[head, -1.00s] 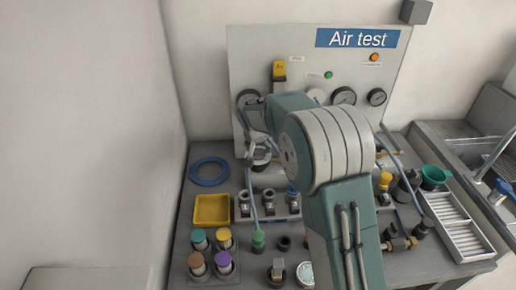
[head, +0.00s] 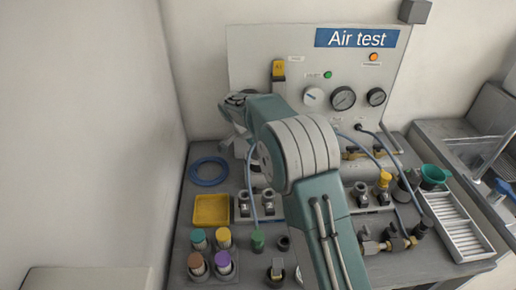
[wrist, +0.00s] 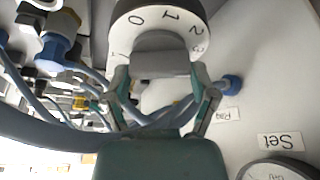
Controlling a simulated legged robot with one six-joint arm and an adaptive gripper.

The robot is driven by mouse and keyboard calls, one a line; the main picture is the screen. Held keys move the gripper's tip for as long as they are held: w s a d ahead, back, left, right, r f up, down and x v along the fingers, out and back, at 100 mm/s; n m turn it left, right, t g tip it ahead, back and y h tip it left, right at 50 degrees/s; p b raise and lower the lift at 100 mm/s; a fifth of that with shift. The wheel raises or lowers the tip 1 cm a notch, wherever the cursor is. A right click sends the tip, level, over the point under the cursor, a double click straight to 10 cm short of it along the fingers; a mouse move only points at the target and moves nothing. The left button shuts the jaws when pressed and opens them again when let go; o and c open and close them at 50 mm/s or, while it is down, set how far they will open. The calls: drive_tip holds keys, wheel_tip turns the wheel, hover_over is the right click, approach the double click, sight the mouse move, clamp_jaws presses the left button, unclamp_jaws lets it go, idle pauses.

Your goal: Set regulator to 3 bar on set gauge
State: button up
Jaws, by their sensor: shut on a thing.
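My gripper (wrist: 163,85) is shut on the grey grip bar of the regulator knob (wrist: 162,42) in the wrist view. A "Reg" label (wrist: 227,115) is to the right. The set gauge (wrist: 277,170) is cut off at the lower right by its "Set" label (wrist: 281,141); its needle cannot be read. In the head view my gripper (head: 236,102) is at the panel's upper left, where it and my arm hide the knob.
The Air test panel (head: 345,60) has a white-faced gauge (head: 313,97) and two dark gauges right of my arm. Blue hoses, valves and fittings crowd the bench below. A yellow tray (head: 211,209) and a blue hose coil (head: 208,171) are at left.

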drive_tip(key=shift+a+f+m+g, duration=0.15)
drive_tip(key=shift+m+g, duration=0.15)
drive_tip(key=shift+m, duration=0.3)
drive_tip(key=o, duration=1)
drive_tip(key=shift+a, duration=0.1)
drive_tip(key=shift+r, duration=0.65)
drive_tip(key=v, duration=1.1)
drive_tip(key=shift+s+a+f, duration=0.1)
drive_tip(key=shift+a+f, duration=0.1)
drive_tip(key=shift+a, duration=0.1)
